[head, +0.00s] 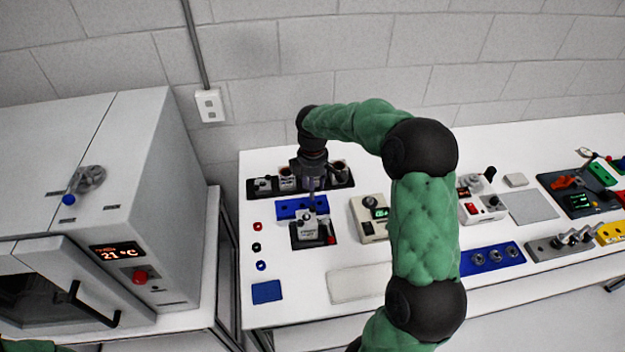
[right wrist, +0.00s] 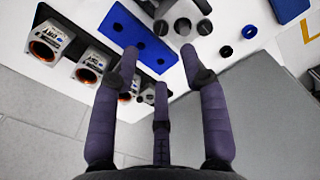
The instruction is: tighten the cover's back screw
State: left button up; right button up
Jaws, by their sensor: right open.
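My right gripper (head: 312,186) points down behind this device, above the blue bar, in the head view. In the right wrist view its three purple fingers (right wrist: 160,75) are spread with nothing between them. The blue bar with holes (right wrist: 137,33) lies beyond the fingertips, with black round knobs (right wrist: 183,27) nearby. My left gripper is out of the picture.
A black rack (head: 262,195) behind the bar holds several units with orange-ringed openings (right wrist: 88,74). A meter box (head: 369,222) stands right of the device. Small rings (head: 257,247) and a blue pad (head: 266,292) lie to the left. A white oven (head: 150,180) stands left of the table.

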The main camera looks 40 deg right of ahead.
aim_at(312, 208)
notch_tip(312, 208, down, 9)
jog(key=m, duration=0.3)
jog(key=shift+s+a+r, duration=0.15)
jog(key=shift+r, duration=0.05)
jog(key=shift+s+a+p, duration=0.1)
jog(key=shift+s+p, duration=0.1)
jog(key=shift+p, duration=0.1)
jog(key=shift+s+a+n, duration=0.1)
jog(key=shift+a+n, duration=0.05)
jog(key=shift+n, duration=0.45)
jog(key=shift+w+d+f+n+p, duration=0.3)
jog(key=shift+w+n, duration=0.1)
jog(key=shift+n, duration=0.5)
jog(key=shift+d+n, duration=0.1)
jog(key=shift+n, duration=0.4)
jog(key=shift+s+r+n+p, duration=0.1)
jog(key=shift+r+n+p, duration=0.2)
jog(key=shift+n, duration=0.7)
jog(key=n, duration=0.2)
jog(key=shift+n+p, duration=0.3)
jog(key=shift+n, duration=0.1)
jog(key=n, duration=0.3)
jog(key=shift+n+p, duration=0.3)
jog(key=shift+n, duration=0.1)
notch_tip(312, 208, up, 11)
jog(key=shift+f, duration=0.15)
